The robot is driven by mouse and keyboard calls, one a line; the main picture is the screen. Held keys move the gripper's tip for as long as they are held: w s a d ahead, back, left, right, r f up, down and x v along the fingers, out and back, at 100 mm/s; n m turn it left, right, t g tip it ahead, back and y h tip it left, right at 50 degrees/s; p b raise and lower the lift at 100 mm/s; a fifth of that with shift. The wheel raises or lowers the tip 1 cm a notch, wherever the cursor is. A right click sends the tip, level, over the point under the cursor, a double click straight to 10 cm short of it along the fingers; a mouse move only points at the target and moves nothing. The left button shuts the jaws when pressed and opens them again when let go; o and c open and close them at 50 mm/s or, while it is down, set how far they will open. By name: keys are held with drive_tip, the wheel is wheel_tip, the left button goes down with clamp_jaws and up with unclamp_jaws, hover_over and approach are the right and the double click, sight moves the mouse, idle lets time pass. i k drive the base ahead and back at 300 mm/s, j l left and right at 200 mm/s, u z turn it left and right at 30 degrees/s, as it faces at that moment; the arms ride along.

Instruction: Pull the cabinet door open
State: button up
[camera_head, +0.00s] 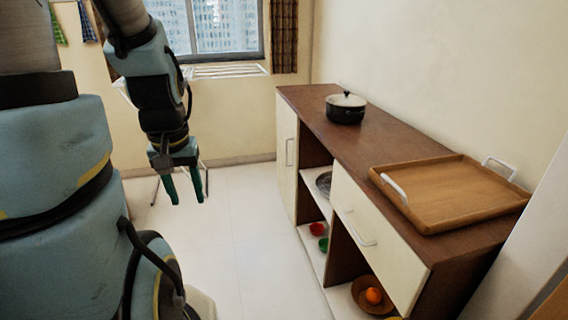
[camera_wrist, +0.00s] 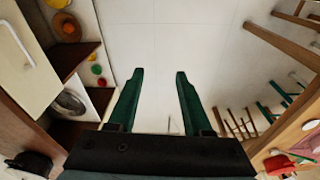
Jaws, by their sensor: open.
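The cabinet is long and low with a brown top (camera_head: 310,101) and stands against the right wall in the head view. Its cream door (camera_head: 286,165) is at the far end, looks closed, and has an upright white handle (camera_head: 288,152). My gripper (camera_head: 187,199) hangs pointing down, left of the door, with a clear gap of floor between. In the wrist view my gripper (camera_wrist: 158,75) shows two green fingers apart with nothing between them. The door is not clearly visible in the wrist view.
A black pot (camera_head: 345,109) and a wooden tray (camera_head: 450,192) stand on the cabinet top. A drawer front (camera_head: 375,235) has a white handle. The floor (camera_head: 235,240) before the cabinet is clear. Wooden chair legs (camera_wrist: 285,50) show in the wrist view.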

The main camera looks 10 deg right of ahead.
sight(288, 122)
drive_tip(key=i+l+u, duration=0.25)
drive_tip(key=i, duration=0.3)
drive_tip(key=i+l+u, duration=0.2)
drive_tip(key=i, duration=0.35)
drive_tip(key=i+l+u, duration=0.25)
drive_tip(key=i, duration=0.3)
drive_tip(key=l, duration=0.1)
